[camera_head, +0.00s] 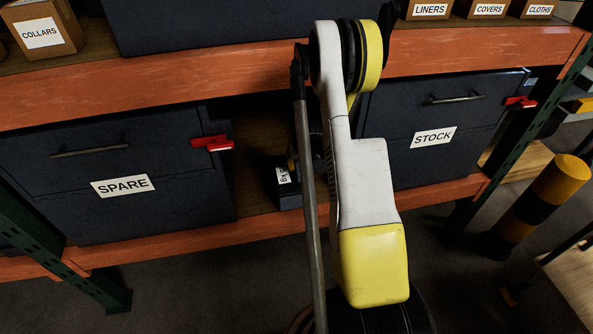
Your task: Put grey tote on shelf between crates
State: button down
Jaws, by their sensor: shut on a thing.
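A dark grey tote (288,197) with a white label, partly legible as "kg", is in the gap between two crates on the lower shelf. The grey rod and white link of my arm cover much of it. On its left is the SPARE crate (90,205), and on its right is the STOCK crate (420,165). My gripper (314,150) shows only as a dark part behind the arm, at the top of the tote, and is shut on it. Its fingertips are hidden. I cannot tell if the tote's base touches the shelf.
The lower shelf's orange beam (190,242) runs along the front, with the upper orange beam (200,77) above the gap. Red latches (214,143) stick out from the crates. A yellow and black post (540,205) stands at right. Labelled boxes (430,10) sit on the upper shelf.

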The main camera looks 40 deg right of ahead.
jog(key=shift+f, duration=0.6)
jog(key=shift+r, duration=0.15)
jog(key=c, duration=1.5)
grip_release()
jog(key=shift+c, duration=0.2)
jog(key=p+v, duration=0.4)
jog(key=v, duration=0.8)
jog(key=shift+p, duration=0.35)
